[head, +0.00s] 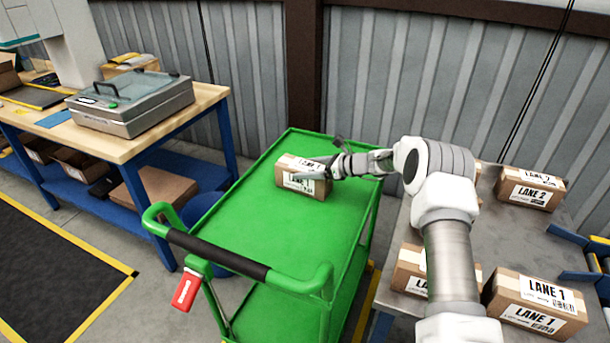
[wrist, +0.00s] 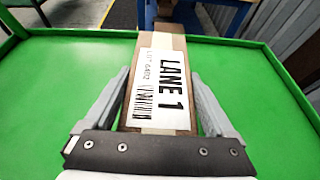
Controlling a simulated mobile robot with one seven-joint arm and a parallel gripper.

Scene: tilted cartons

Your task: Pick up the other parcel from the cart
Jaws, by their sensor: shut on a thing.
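A brown cardboard parcel (head: 296,174) with a white label is on the top deck of the green cart (head: 270,238). In the wrist view the parcel (wrist: 178,55) shows a label reading LANE 1 and lies lengthwise between my fingers. My gripper (head: 322,171) reaches in from the right and is shut on the parcel. In the wrist view the two grey fingers of my gripper (wrist: 162,105) press along its two sides. I cannot tell whether the parcel's underside touches the deck.
A grey table (head: 480,215) at right bears several cartons, among them a LANE 2 carton (head: 531,189) and a LANE 1 carton (head: 536,302). A workbench (head: 205,95) with a grey machine (head: 130,102) stands at left. The cart's handle (head: 218,255) rises at its near end.

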